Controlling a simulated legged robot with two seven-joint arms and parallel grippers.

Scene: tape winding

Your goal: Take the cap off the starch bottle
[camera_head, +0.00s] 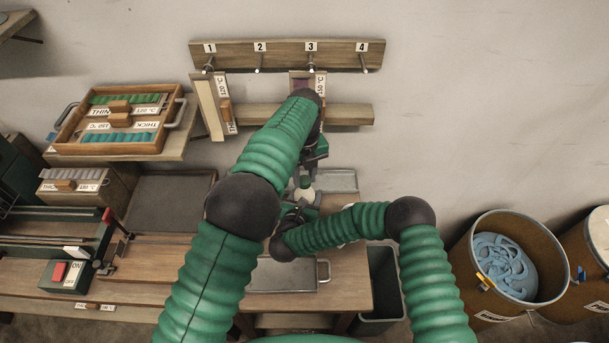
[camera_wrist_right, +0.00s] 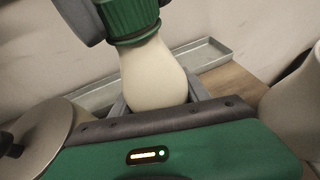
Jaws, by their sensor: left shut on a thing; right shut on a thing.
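The starch bottle (camera_wrist_right: 154,72) is cream and rounded, with a ribbed green cap (camera_wrist_right: 132,17) on its neck; the bottle also shows small in the head view (camera_head: 305,194). My right gripper (camera_wrist_right: 160,104) is shut on the bottle's body, with a grey finger on each side. My left gripper (camera_head: 306,179) comes down from above and is shut on the cap; its dark finger shows at the cap's left side in the right wrist view (camera_wrist_right: 78,18). The bottle leans slightly in the right wrist view. No gap shows between cap and neck. My left forearm hides part of the workbench.
A narrow metal tray (camera_head: 338,181) lies behind the bottle, and another tray (camera_head: 283,277) lies in front. A numbered peg board (camera_head: 285,57) is on the wall. A round metal lid (camera_wrist_right: 45,135) and a pale object (camera_wrist_right: 297,105) flank my right gripper. Bins stand at the right.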

